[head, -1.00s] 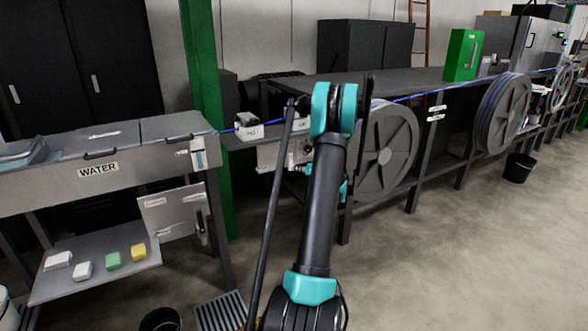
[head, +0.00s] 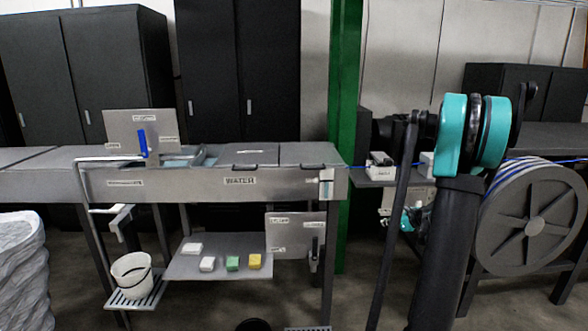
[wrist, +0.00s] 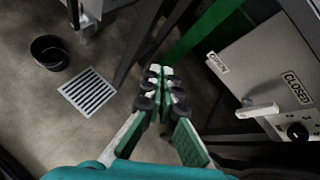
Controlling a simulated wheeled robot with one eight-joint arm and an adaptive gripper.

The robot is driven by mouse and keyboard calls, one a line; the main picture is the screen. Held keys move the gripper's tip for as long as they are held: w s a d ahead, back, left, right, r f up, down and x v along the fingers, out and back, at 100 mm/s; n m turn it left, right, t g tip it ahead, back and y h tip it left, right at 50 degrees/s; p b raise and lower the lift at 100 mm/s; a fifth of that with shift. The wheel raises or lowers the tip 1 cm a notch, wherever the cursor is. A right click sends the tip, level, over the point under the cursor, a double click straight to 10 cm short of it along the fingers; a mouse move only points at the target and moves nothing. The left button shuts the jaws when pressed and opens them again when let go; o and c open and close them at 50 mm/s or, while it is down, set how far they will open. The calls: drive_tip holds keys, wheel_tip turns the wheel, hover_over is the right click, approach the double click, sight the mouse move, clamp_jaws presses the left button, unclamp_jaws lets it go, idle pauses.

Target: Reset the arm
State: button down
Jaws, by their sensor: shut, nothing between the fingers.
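My gripper (wrist: 160,85) shows in the wrist view with its two fingers together and nothing between them. It points down over the concrete floor, beside a green post (wrist: 215,35) and a pale panel with a CLOSED label (wrist: 297,87). In the head view my arm stands at the right, bent at a teal joint (head: 462,135). The arm partly hides the bench and the large cable wheel (head: 530,218). The blue cable (head: 560,160) runs near the top of that wheel.
A long metal water trough (head: 215,183) fills the left and middle. Its lower shelf (head: 215,270) holds white, green and yellow blocks. A white bucket (head: 131,272) stands at the left.

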drive_tip(key=s+a+n+g+h, duration=0.1)
drive_tip(key=s+a+n+g, duration=0.3)
drive_tip(key=s+a+n, duration=1)
drive_tip(key=s+a+f+n+g+h, duration=0.1)
drive_tip(key=s+f+n, duration=0.1)
drive_tip(key=s+n, duration=0.5)
drive_tip(key=s+a+f+n+g+h, duration=0.1)
drive_tip(key=s+n, duration=0.5)
drive_tip(key=s, duration=0.8)
wheel_tip(320, 180, down, 2)
drive_tip(key=shift+s+a+f+n+h, duration=0.15)
drive_tip(key=shift+a+n+h, duration=0.25)
drive_tip(key=shift+a+h, duration=0.25)
drive_tip(key=shift+a, duration=0.1)
